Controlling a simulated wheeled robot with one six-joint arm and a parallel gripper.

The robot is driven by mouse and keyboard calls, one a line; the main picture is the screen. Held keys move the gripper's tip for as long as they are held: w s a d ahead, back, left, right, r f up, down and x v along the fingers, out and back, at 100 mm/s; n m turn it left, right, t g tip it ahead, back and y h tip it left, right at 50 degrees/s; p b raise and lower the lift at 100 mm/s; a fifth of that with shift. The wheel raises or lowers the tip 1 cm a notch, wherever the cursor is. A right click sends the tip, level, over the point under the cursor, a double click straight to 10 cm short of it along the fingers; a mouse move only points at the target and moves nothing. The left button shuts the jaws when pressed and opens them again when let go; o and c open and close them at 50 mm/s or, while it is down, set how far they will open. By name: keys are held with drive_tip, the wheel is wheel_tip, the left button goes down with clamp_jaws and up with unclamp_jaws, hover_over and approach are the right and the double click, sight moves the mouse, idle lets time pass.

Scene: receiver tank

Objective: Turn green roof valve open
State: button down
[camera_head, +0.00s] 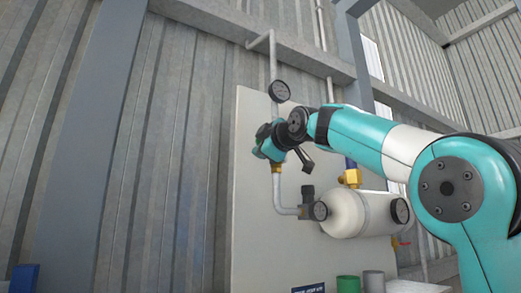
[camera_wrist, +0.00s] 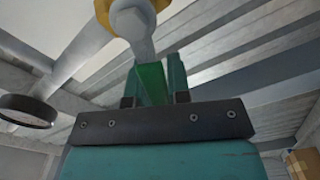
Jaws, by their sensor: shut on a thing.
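My gripper (camera_head: 266,150) is up against the pipe on the white panel, just below the upper round gauge. In the wrist view my gripper (camera_wrist: 160,76) is shut on the green handle of the roof valve (camera_wrist: 150,84). The handle joins a grey stem with a hex nut (camera_wrist: 131,18) and a brass-coloured ring behind it. In the head view my gripper hides the valve handle; a brass fitting (camera_head: 276,168) shows just below it.
A white tank (camera_head: 352,214) with round end gauges sits to the lower right, with a brass valve body (camera_head: 350,178) above it. A dark gauge (camera_head: 279,91) is above my gripper; it also shows at left in the wrist view (camera_wrist: 27,110). Green (camera_head: 348,284) and grey cylinders stand below.

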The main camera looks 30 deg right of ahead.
drive_tip(key=shift+d+r+m, duration=0.1)
drive_tip(key=shift+r+m, duration=0.1)
drive_tip(key=shift+m, duration=0.3)
drive_tip(key=c, duration=1.1)
unclamp_jaws()
drive_tip(key=shift+o, duration=0.2)
drive_tip(key=s+b, duration=0.4)
drive_tip(key=s, duration=1.3)
drive_tip(key=shift+s+b, duration=0.25)
drive_tip(key=shift+b, duration=0.15)
